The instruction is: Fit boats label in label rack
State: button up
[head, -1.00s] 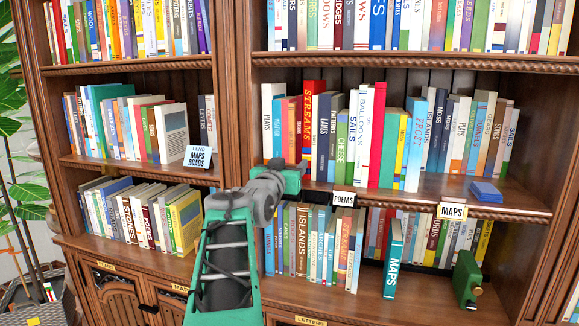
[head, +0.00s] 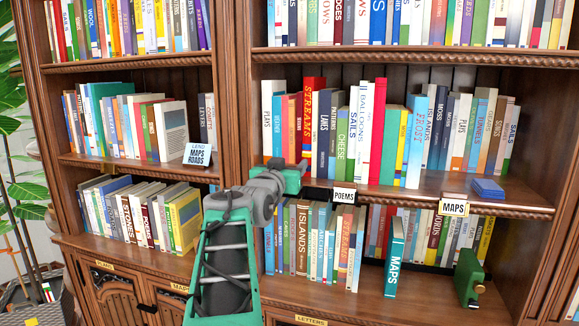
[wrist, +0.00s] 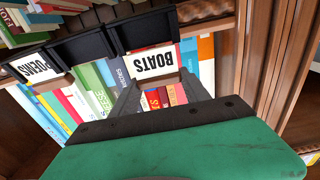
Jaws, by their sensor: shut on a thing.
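The boats label (wrist: 153,65) is a white card reading BOATS, upside down in the wrist view. My gripper (wrist: 157,88) is shut on its brown backing. The black label rack (wrist: 143,32) is right beside the card, along the shelf edge. The card's edge meets or overlaps a rack holder; I cannot tell whether it sits inside. In the head view my gripper (head: 303,168) is at the middle shelf's edge, left of the rack (head: 318,194). My wrist hides the boats label there.
The poems label (head: 343,196) stands at the shelf edge just right of my gripper. The maps label (head: 453,207) is farther right. A blue box (head: 487,188) lies on the middle shelf. Books fill the shelves behind. A green object (head: 468,278) stands lower right.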

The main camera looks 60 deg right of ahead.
jog(key=shift+a+f+b, duration=0.2)
jog(key=shift+f+b, duration=0.6)
jog(key=shift+b, duration=0.1)
jog(key=shift+a+f+b, duration=0.15)
jog(key=shift+f+b, duration=0.65)
jog(key=shift+b, duration=0.1)
jog(key=o, duration=1.4)
jog(key=a, duration=0.2)
jog(key=s+a+b, duration=0.1)
jog(key=a, duration=0.4)
jog(key=shift+s+a, duration=0.15)
jog(key=shift+a, duration=0.2)
